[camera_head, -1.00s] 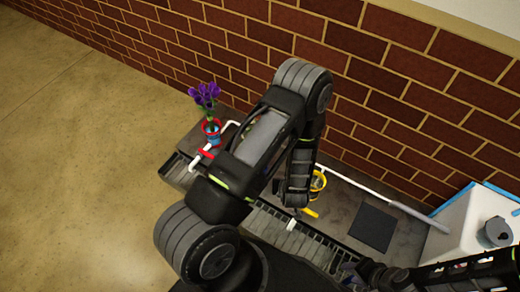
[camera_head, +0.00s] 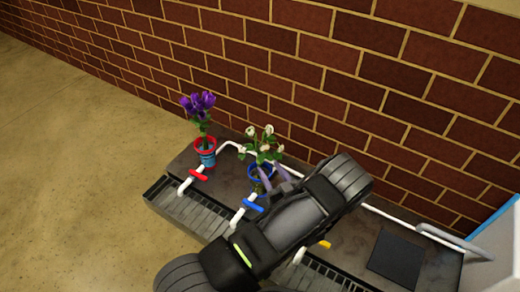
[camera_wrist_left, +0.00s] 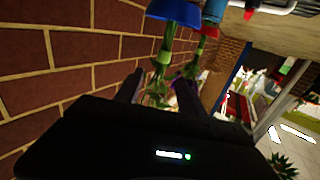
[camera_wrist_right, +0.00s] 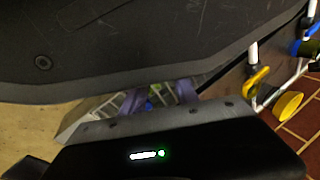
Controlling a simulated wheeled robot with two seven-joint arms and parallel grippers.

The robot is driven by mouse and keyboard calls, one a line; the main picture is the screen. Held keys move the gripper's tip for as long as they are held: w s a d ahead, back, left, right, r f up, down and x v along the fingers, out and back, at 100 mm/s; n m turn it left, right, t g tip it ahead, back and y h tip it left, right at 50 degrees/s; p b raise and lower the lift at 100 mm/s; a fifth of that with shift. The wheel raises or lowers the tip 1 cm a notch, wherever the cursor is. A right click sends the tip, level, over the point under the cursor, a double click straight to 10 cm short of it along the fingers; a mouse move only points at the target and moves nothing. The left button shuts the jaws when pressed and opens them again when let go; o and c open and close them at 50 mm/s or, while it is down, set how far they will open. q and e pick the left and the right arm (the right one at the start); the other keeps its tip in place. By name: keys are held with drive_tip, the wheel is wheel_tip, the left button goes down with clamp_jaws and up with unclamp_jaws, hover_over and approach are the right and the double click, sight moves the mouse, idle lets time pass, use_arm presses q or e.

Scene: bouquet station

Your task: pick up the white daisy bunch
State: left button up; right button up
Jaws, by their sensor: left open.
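The white daisy bunch (camera_head: 262,146) stands upright in a blue-rimmed pot (camera_head: 261,173) on the dark counter. My left gripper (camera_head: 272,181) is open, with its fingers at the right side of the pot and lower stems. In the left wrist view the picture is turned over: the blue pot (camera_wrist_left: 174,12) is at the top, and green stems (camera_wrist_left: 161,62) hang down toward the gap between the fingers of my left gripper (camera_wrist_left: 160,92). I cannot tell whether they touch. My right gripper (camera_wrist_right: 157,96) shows only in its own wrist view, fingers apart.
A purple flower bunch (camera_head: 198,103) stands in a red-rimmed pot (camera_head: 206,158) to the left. Taps with red (camera_head: 198,175) and blue (camera_head: 253,206) handles stand in front. A yellow pot (camera_wrist_right: 288,105) shows in the right wrist view. A brick wall (camera_head: 330,70) rises behind.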

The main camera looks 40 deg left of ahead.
sight(262, 159)
use_arm(q)
drive_tip(key=shift+b+x, duration=0.4)
drive_tip(key=shift+x, duration=0.7)
drive_tip(key=shift+a, duration=0.15)
drive_tip(key=b+x, duration=0.2)
drive_tip(key=x, duration=0.3)
drive_tip(key=shift+b, duration=0.3)
drive_tip(key=shift+a, duration=0.1)
clamp_jaws()
